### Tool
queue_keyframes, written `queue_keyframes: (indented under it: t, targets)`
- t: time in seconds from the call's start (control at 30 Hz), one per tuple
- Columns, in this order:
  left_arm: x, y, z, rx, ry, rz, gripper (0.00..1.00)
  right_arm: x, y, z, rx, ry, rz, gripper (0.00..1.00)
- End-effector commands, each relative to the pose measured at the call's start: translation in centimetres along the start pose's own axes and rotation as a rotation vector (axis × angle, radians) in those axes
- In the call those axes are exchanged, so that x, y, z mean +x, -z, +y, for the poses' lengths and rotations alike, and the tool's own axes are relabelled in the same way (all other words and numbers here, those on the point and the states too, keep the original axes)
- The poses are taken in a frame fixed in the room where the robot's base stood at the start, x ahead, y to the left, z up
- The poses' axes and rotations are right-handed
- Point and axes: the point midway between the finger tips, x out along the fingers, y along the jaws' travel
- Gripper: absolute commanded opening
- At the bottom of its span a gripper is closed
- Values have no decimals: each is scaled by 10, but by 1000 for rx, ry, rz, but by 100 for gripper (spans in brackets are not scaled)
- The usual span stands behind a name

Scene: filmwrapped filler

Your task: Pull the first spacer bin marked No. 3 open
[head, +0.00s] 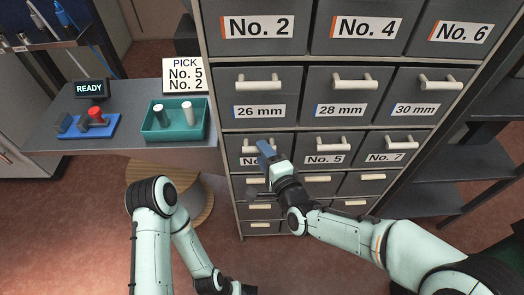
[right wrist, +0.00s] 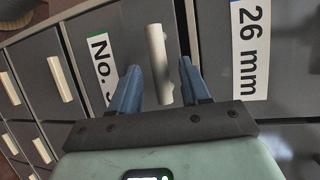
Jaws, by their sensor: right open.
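The bin whose label starts "No." (head: 230,141) is the left one in the third row of the grey cabinet, and it looks closed. My right gripper (head: 266,150) is in front of it and hides the rest of its label and part of its handle. In the right wrist view the label (right wrist: 101,62) shows "No." and part of a digit. The pale bar handle (right wrist: 156,50) lies between the open blue fingers of my right gripper (right wrist: 159,68), with a gap on each side. My left gripper (head: 240,288) is at the bottom edge, mostly cut off.
Bins No. 5 (head: 324,159) and No. 7 (head: 391,157) are to the right, and the 26 mm bin (head: 260,111) is above. A side table (head: 130,139) holds a teal tray (head: 150,133), a blue switch base and a sign reading "PICK No. 5 No. 2" (head: 185,76). Dark shelves stand at right.

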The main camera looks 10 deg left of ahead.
Motion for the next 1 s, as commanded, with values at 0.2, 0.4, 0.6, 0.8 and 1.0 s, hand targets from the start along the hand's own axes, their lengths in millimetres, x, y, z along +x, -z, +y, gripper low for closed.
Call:
queue_keyframes:
  t: [0.2, 0.4, 0.6, 0.8, 1.0]
  targets:
    - [0, 0, 0, 0, 0, -1, 43, 15, 0, 0, -1, 0, 0, 46]
    - [0, 0, 0, 0, 0, -1, 43, 16, 0, 0, -1, 0, 0, 46]
    - [0, 0, 0, 0, 0, -1, 43, 16, 0, 0, -1, 0, 0, 4]
    - [0, 0, 0, 0, 0, -1, 43, 16, 0, 0, -1, 0, 0, 0]
    - [3, 1, -1, 0, 0, 3, 43, 18, -3, 2, -4, 9, -1, 0]
